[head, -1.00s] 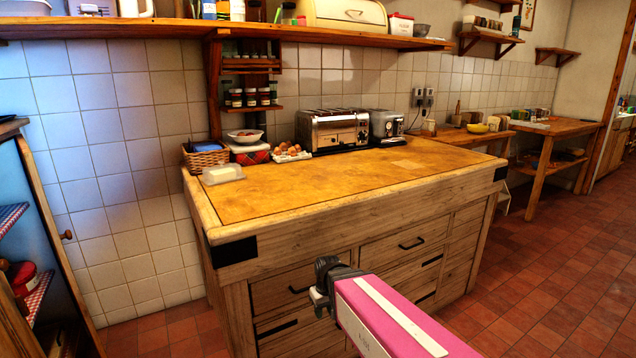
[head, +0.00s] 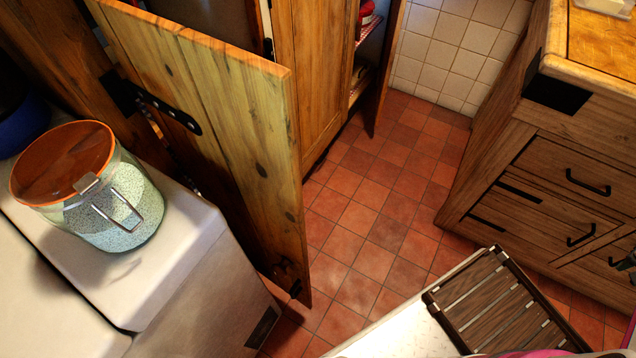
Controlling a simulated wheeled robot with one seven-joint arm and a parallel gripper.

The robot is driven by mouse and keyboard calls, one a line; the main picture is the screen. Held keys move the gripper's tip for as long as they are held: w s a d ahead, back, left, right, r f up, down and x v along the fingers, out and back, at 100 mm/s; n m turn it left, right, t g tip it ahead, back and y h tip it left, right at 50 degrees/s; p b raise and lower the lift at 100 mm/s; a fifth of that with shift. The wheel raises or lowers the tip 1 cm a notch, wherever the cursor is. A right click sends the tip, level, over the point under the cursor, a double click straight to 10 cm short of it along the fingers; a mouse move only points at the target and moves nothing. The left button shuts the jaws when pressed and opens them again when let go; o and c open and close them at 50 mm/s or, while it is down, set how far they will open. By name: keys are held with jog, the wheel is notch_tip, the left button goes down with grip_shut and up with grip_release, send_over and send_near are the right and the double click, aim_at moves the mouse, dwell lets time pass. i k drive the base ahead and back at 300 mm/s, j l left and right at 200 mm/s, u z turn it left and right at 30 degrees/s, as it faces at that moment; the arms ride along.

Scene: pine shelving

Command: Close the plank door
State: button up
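The plank door (head: 235,150) is at the left centre of the head view, made of yellow-brown wood. It stands open, swung out from the wooden frame at the left, with its free edge over the red tiled floor. A black strap hinge (head: 165,108) crosses its face, and a dark latch (head: 287,272) sits low near the free edge.
A white counter (head: 185,240) with a glass jar (head: 110,205) stands close to the door's left. A wooden cupboard (head: 320,70) is behind the door. The drawer unit (head: 560,160) is at the right. Red tiled floor (head: 385,215) lies clear between them.

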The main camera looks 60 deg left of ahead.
aim_at(228, 113)
jog(key=k+l+u, duration=0.1)
jog(key=l, duration=0.25)
jog(key=k+l, duration=0.15)
jog(key=l, duration=0.2)
jog(key=k+l+u, duration=0.15)
jog(key=l, duration=0.15)
jog(key=u, duration=3.25)
jog(key=k+j+u, duration=0.1)
jog(key=k+u, duration=0.35)
jog(key=k, duration=0.2)
jog(key=i, duration=0.5)
